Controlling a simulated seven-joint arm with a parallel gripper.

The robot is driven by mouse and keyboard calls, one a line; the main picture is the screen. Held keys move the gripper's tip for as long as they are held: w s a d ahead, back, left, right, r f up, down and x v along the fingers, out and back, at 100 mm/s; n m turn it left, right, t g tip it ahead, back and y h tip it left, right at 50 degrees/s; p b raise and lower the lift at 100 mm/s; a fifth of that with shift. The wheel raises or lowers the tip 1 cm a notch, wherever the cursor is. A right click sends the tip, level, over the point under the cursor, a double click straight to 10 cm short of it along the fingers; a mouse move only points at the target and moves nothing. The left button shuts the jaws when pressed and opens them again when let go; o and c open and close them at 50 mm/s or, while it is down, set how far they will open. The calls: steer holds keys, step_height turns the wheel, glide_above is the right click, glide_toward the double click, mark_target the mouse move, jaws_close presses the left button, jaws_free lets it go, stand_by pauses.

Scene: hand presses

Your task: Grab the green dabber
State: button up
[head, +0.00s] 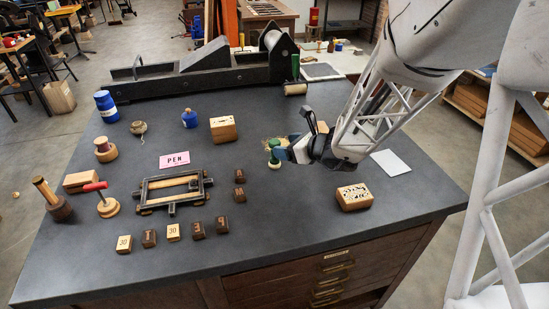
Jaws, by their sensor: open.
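A small green dabber (274,153) with a rounded knob stands on the dark worktop, right of the middle. My gripper (291,149) is open and close to the dabber's right side, with its jaws pointing left toward it. I cannot tell from this one view whether a finger touches the dabber. The far side of the jaws is partly hidden by the gripper's own body.
A wooden block (224,129) stands behind and left of the dabber. Small dark type blocks (239,194) and a metal frame (173,190) lie to its left. A carved box (354,197) sits front right. A green-handled roller (295,85) is behind.

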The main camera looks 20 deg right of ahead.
mark_target(275, 141)
steer(key=shift+w+a, duration=0.15)
steer(key=shift+x, duration=2.45)
steer(key=c, duration=1.3)
steer(key=shift+r, duration=0.1)
steer(key=shift+r, duration=0.8)
step_height(275, 141, up, 2)
steer(key=s+r, duration=0.1)
steer(key=s, duration=1.5)
steer(key=shift+r, duration=0.1)
